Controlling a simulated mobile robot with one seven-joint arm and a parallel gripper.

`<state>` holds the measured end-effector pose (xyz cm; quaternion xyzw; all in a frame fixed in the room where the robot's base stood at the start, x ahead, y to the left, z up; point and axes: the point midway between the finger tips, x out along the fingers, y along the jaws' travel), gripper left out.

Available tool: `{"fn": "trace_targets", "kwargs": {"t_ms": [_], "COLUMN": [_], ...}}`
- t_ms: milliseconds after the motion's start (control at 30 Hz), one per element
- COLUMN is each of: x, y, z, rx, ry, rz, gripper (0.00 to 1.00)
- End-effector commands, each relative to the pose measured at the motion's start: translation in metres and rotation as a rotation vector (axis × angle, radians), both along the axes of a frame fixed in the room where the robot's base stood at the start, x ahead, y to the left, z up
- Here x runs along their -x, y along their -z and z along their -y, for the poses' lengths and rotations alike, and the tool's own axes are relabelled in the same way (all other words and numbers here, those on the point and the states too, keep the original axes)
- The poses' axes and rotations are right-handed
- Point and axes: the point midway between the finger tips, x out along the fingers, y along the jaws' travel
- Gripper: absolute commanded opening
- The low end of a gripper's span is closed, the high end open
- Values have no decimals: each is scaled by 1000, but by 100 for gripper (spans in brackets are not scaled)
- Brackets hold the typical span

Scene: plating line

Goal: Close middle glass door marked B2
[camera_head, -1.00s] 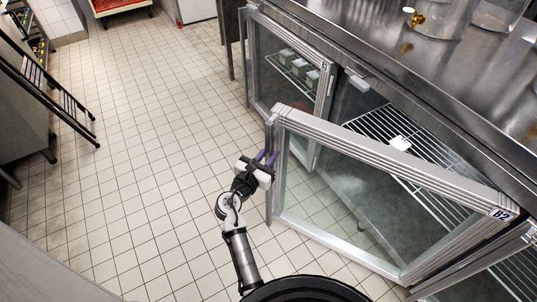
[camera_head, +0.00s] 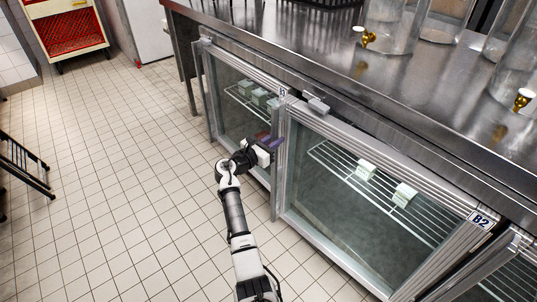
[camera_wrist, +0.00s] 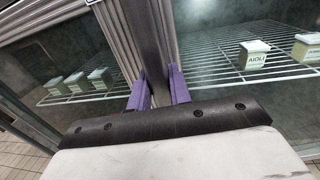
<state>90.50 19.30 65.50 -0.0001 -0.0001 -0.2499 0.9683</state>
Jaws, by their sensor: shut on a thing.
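The middle glass door marked B2 (camera_head: 375,215) has a grey metal frame, with its label (camera_head: 481,219) at the top right corner. It lies almost in line with the cabinet front; I cannot tell whether a small gap is left. My gripper (camera_head: 271,143) is at the door's left edge. In the wrist view, the purple fingers of my gripper (camera_wrist: 160,92) are on either side of a grey vertical handle bar (camera_wrist: 150,40) and shut on it. The contact between fingertips and bar is partly hidden.
The left glass door (camera_head: 238,105) looks shut beside it. White tubs (camera_head: 366,170) stand on the wire shelf behind the B2 glass. A steel counter (camera_head: 330,50) with glass dispensers (camera_head: 392,25) runs above.

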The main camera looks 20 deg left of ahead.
Motion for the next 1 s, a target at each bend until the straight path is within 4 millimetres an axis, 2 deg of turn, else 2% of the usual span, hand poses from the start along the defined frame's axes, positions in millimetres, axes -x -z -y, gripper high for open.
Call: {"fn": "trace_targets", "kwargs": {"t_ms": [100, 300, 500, 867, 900, 1000], "x": [-19, -41, -51, -53, -53, -53], "y": [3, 2, 2, -1, -1, -1], "z": [7, 17, 22, 25, 25, 25], "rx": [1, 1, 0, -1, -1, -2], "ry": [-9, -15, -19, -18, -18, -16], "rz": [0, 0, -1, 0, 2, 1], "gripper": [0, 0, 0, 0, 27, 40]}}
